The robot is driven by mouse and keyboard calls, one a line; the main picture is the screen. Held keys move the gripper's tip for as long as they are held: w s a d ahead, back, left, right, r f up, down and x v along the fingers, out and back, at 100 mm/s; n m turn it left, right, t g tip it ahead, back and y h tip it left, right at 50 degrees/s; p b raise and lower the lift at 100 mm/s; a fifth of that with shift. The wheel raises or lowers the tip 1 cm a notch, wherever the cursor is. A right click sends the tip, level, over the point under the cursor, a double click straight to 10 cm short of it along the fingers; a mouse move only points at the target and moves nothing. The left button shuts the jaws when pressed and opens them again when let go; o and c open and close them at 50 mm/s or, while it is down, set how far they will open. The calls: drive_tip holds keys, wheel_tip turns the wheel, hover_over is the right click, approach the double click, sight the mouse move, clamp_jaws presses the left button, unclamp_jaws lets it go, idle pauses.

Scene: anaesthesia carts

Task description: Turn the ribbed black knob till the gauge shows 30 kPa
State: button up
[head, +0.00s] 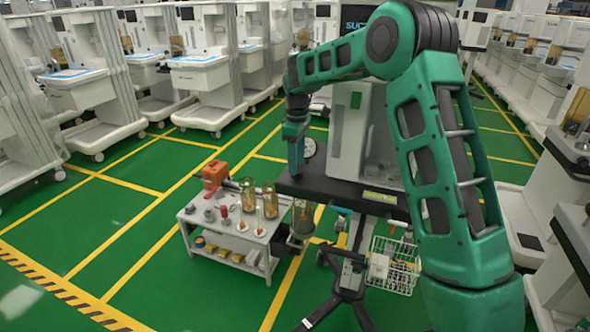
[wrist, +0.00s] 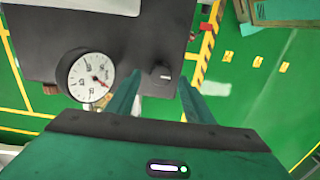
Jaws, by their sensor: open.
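In the wrist view the ribbed black knob (wrist: 160,75) sticks up from a dark panel (wrist: 40,40). It has a pale mark on its face. A round white gauge (wrist: 91,77) is left of it, its red needle pointing to the lower right; the figures are too small to read surely. My gripper (wrist: 159,82) is open, one finger on each side of the knob in the picture. I see no contact. In the head view my gripper (head: 295,168) points down over the black cart top (head: 335,188); the gauge (head: 308,147) shows behind it and the knob is hidden.
A grey side table (head: 205,235) with jars, an orange item (head: 214,174) and small parts stands left of the cart. A wire basket (head: 394,265) hangs at the cart's front. White carts line both sides. Green floor is open at the front left.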

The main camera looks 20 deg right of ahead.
drive_tip(key=shift+f, duration=1.3)
drive_tip(key=shift+c, duration=0.3)
